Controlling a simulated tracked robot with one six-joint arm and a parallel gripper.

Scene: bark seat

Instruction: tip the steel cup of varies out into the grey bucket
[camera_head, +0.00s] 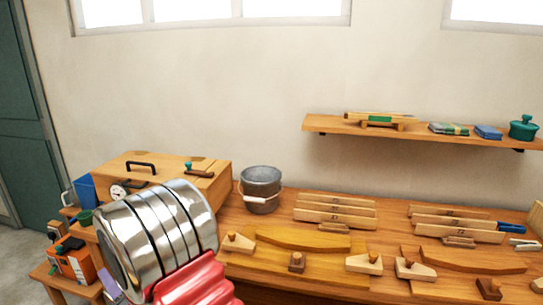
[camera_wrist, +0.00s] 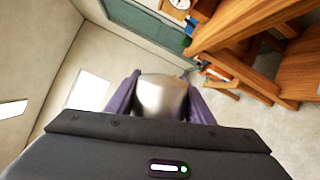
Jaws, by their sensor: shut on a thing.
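The steel cup (camera_wrist: 162,98) shows in the wrist view between the two purple fingers of my gripper (camera_wrist: 161,76), which is shut on it. I see only its smooth outer side; its mouth and contents cannot be made out. In the head view my arm, with steel rings and a red sleeve, fills the lower left, and the cup cannot be made out there. The grey bucket (camera_head: 261,192) stands upright on the bench, right of the wooden chest, with its handle hanging at the front. The bucket is not in the wrist view, so the gripper is apart from it.
A wooden chest (camera_head: 170,168) with a black handle stands left of the bucket. Wooden planes and blocks cover the bench (camera_head: 325,284) to its right. A wall shelf (camera_head: 345,127) holds a teal pot (camera_head: 523,128). An orange box (camera_head: 78,264) sits low at left.

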